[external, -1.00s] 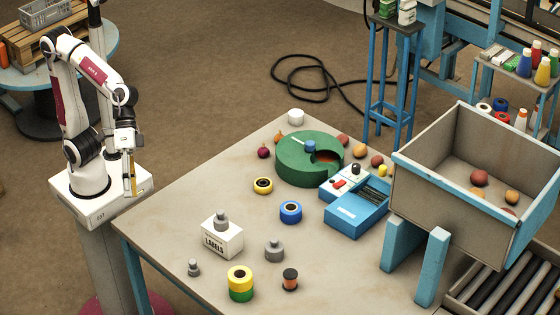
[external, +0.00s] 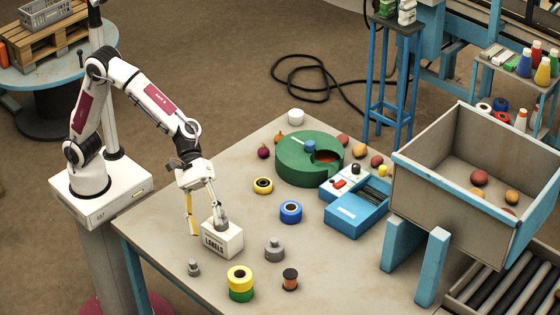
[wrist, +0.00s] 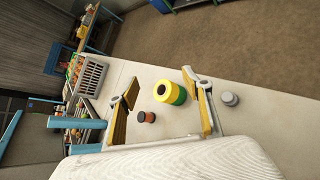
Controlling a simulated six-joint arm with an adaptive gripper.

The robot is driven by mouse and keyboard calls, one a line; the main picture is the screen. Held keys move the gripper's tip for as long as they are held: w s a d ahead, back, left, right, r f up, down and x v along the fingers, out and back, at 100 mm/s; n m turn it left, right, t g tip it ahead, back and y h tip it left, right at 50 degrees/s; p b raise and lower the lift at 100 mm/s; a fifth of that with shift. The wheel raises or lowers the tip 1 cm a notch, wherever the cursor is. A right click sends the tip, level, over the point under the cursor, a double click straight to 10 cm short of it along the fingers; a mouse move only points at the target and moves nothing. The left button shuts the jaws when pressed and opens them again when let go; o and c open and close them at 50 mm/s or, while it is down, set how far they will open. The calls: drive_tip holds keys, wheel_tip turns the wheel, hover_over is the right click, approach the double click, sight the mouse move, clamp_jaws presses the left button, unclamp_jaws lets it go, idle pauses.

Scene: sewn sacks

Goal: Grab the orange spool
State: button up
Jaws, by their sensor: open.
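The orange spool (external: 290,279), small with dark ends and an orange-brown middle, stands near the front edge of the table. In the wrist view the spool (wrist: 146,117) shows between my fingers, nearer the left one. My gripper (external: 205,222) is open and empty, with yellow finger pads. It is above the table's left edge by the white LABELS box (external: 222,241), well left of the spool. It also shows in the wrist view (wrist: 164,112). I cannot tell whether a finger touches the box.
A yellow and green tape stack (external: 240,283) stands just left of the spool. Grey weights (external: 274,250) stand behind it and to the left. A blue tape roll (external: 290,212), a green round tray (external: 293,174) and a blue device (external: 356,212) lie farther back. The table right of the spool is clear.

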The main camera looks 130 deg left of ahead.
drive_tip(key=w+a+f+n+t+y, duration=0.2)
drive_tip(key=w+a+f+n, duration=0.55)
drive_tip(key=w+a, duration=0.2)
drive_tip(key=n+y, duration=0.1)
drive_tip(key=n, duration=0.3)
approach(289, 272)
drive_tip(key=shift+w+f+t, duration=0.4)
drive_tip(key=shift+f, duration=0.4)
drive_tip(key=shift+x, duration=1.3)
drive_tip(key=shift+w, duration=0.1)
drive_tip(key=shift+x, duration=2.5)
drive_tip(key=shift+d+r, duration=0.1)
drive_tip(key=shift+d, duration=0.1)
drive_tip(key=c, duration=1.2)
